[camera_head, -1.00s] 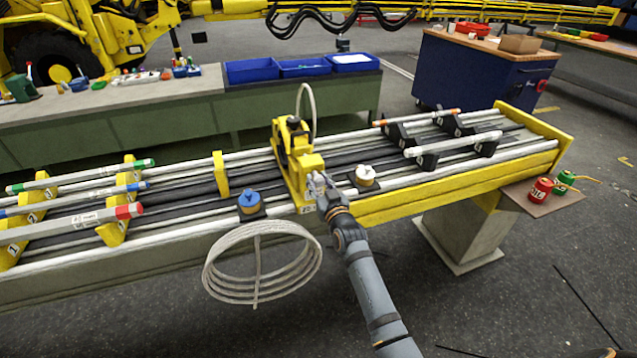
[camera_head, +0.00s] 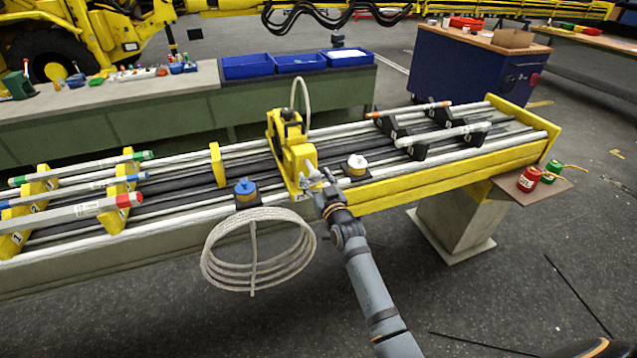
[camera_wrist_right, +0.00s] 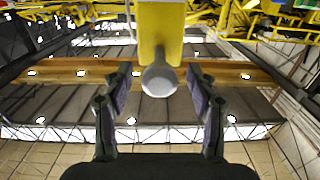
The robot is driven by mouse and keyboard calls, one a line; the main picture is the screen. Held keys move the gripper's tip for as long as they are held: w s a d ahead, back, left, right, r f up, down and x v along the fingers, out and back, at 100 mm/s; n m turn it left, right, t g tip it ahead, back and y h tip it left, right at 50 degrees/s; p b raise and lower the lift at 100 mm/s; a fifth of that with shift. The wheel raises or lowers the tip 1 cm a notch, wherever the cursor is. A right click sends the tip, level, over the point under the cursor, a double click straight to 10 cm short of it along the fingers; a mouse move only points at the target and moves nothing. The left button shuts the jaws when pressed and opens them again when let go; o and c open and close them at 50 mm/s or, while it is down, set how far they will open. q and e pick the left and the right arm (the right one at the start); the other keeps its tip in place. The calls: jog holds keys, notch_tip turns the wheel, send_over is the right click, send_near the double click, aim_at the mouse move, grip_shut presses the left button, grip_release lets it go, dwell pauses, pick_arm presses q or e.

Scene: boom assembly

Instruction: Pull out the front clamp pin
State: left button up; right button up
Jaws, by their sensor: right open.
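The yellow clamp (camera_head: 289,148) stands upright across the rails of the long yellow boom. In the right wrist view, the front clamp pin (camera_wrist_right: 160,80) shows as a round grey knob end-on against the yellow clamp block (camera_wrist_right: 161,28). My right gripper (camera_head: 323,182) is in front of the clamp, at its lower right side. In the wrist view the right gripper (camera_wrist_right: 160,82) is open, with one finger on each side of the knob and a gap on both sides. How deep the knob sits between the fingers is hard to tell. My left gripper is not in view.
A coiled pale hose (camera_head: 257,262) hangs at the front. Tubes in yellow holders (camera_head: 117,203) lie left.

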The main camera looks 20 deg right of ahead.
jog(key=s, duration=1.1)
jog(key=shift+s+d, duration=0.2)
jog(key=shift+s, duration=0.2)
jog(key=s+f+g, duration=0.2)
jog(key=f+g, duration=0.1)
jog(key=f, duration=0.9)
jog(key=s+f+g, duration=0.2)
jog(key=f, duration=0.9)
jog(key=s+d+f+g, duration=0.1)
jog(key=s+f+g, duration=0.1)
jog(key=s+f, duration=0.55)
jog(key=s+d+f+g, duration=0.25)
jog(key=s+f, duration=0.25)
jog(key=f, duration=0.6)
jog(key=s+d+f+g, duration=0.1)
jog(key=s+f+g, duration=0.1)
jog(key=s+f, duration=0.3)
jog(key=s+d+f+g+h, duration=0.1)
jog(key=s+f, duration=0.4)
jog(key=s, duration=0.9)
jog(key=s+d+f+g, duration=0.2)
jog(key=s+f+g, duration=0.2)
jog(key=s, duration=0.6)
jog(key=shift+s+d+f, duration=0.2)
jog(key=shift+s+f, duration=0.05)
jog(key=shift+f, duration=0.15)
